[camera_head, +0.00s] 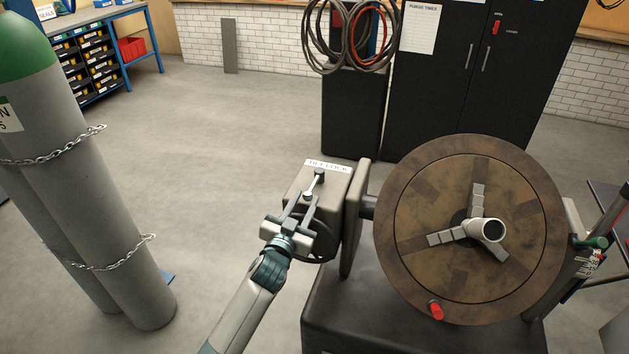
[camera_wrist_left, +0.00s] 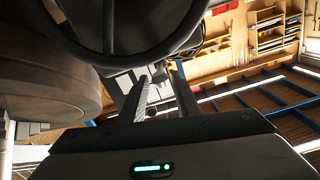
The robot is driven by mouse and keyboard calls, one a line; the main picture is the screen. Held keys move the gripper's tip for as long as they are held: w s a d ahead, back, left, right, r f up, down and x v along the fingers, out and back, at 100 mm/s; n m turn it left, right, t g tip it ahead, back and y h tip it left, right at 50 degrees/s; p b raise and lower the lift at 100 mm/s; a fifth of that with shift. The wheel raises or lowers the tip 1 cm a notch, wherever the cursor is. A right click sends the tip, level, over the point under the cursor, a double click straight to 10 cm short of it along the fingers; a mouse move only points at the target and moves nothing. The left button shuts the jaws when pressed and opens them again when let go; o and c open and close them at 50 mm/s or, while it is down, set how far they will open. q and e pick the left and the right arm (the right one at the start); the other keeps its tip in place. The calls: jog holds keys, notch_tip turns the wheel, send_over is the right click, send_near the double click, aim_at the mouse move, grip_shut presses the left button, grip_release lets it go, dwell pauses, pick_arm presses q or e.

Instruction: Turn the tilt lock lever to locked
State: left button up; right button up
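The tilt lock lever (camera_head: 316,184) is a short pale metal rod with dark ends. It sits on top of the grey gearbox (camera_head: 338,186), by a white label reading "TILT LOCK" (camera_head: 327,165). My left gripper (camera_head: 302,203) reaches up from below, its fingers close to the lever's near end. In the left wrist view the two fingers (camera_wrist_left: 161,88) stand apart, with a small dark round thing (camera_wrist_left: 151,113) seen between them. I cannot tell whether either finger touches the lever. My right gripper is not in view.
A dark handwheel (camera_head: 318,254) is on the gearbox's near side, close behind my left gripper; its rim (camera_wrist_left: 120,62) crosses the wrist view. The large brown round table (camera_head: 415,252) with a three-jaw chuck stands to the right. Chained gas cylinders (camera_head: 125,250) stand left. The floor between is clear.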

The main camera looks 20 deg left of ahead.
aim_at(318, 176)
pick_arm(q)
jog(key=w+p, duration=0.1)
jog(key=w, duration=0.7)
jog(key=shift+w+d, duration=0.15)
jog(key=shift+w, duration=0.2)
grip_shut()
